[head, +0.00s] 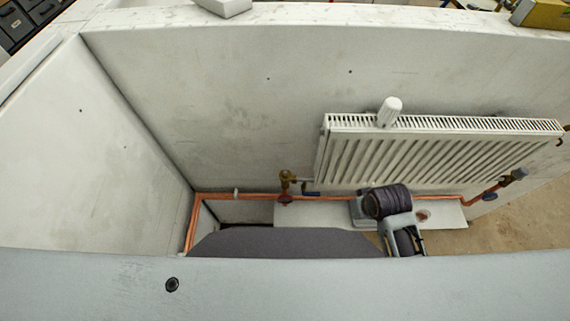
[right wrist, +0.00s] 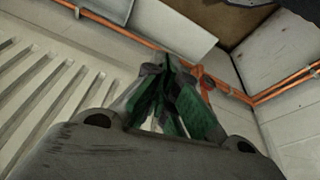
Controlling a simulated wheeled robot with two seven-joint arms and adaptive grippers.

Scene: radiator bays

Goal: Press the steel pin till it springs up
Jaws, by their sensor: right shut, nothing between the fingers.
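The brass valve (head: 287,178) stands at the left lower end of the white radiator (head: 430,150), on the copper pipe. The steel pin is too small to make out in the head view, and I cannot pick it out in the right wrist view. My right gripper (right wrist: 168,68) is shut and empty, its green-padded fingers together. The fingers point towards the copper pipe and hide what lies right behind their tips. In the head view my right arm is in front of the radiator's lower edge, and its fingers do not show clearly. My left gripper is not in view.
A white ribbed radiator cap (head: 390,111) rests on the radiator's top edge. A pale front panel (head: 90,285) crosses the near side. The left bay wall is bare.

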